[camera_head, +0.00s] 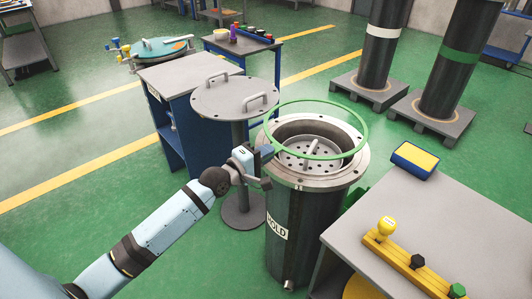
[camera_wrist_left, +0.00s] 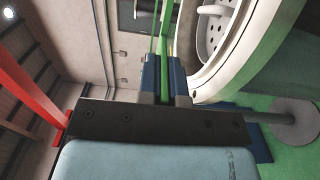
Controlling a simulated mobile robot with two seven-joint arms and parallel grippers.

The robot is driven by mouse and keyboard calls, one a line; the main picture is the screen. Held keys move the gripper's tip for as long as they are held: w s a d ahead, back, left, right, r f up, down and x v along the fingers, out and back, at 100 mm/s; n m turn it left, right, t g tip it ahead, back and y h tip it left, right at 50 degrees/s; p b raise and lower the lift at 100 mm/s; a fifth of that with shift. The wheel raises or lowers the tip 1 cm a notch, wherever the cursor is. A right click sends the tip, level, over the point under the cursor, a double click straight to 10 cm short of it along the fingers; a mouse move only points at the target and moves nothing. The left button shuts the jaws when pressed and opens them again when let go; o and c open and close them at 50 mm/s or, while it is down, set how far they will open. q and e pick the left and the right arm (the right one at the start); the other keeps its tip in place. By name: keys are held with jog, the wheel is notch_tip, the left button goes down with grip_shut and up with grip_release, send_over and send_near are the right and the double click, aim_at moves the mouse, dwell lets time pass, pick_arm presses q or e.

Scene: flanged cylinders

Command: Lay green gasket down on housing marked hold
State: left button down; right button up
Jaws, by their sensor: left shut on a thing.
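The green gasket (camera_head: 312,101) is a thin ring held about level over the open top of the dark housing (camera_head: 315,225), whose label reads HOLD. The ring appears a little above the pale flange, roughly over it but reaching past its far edge in the picture; I cannot tell the exact gap. My left gripper (camera_head: 267,155) is shut on the ring's near-left side, beside the flange. In the left wrist view the gasket (camera_wrist_left: 165,38) runs between the blue fingers (camera_wrist_left: 164,80), with the housing rim (camera_wrist_left: 228,62) to the right. My right gripper is out of view.
A grey lid with two handles (camera_head: 235,98) rests on a stand left of the housing. A grey table (camera_head: 450,215) at the right carries a yellow block with several stamps (camera_head: 405,255) and a blue-yellow pad (camera_head: 415,160). Dark columns on pallets (camera_head: 365,95) stand behind.

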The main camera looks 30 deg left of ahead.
pick_arm(q)
jog(key=shift+r, duration=0.1)
jog(key=shift+p, duration=0.45)
jog(key=shift+f+b, duration=0.55)
jog(key=shift+f, duration=0.15)
notch_tip(320, 180, down, 4)
jog(key=shift+r+b, duration=0.25)
jog(key=shift+b, duration=0.7)
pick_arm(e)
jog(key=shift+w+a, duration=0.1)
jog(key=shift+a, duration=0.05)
pick_arm(q)
jog(key=shift+p, duration=0.8)
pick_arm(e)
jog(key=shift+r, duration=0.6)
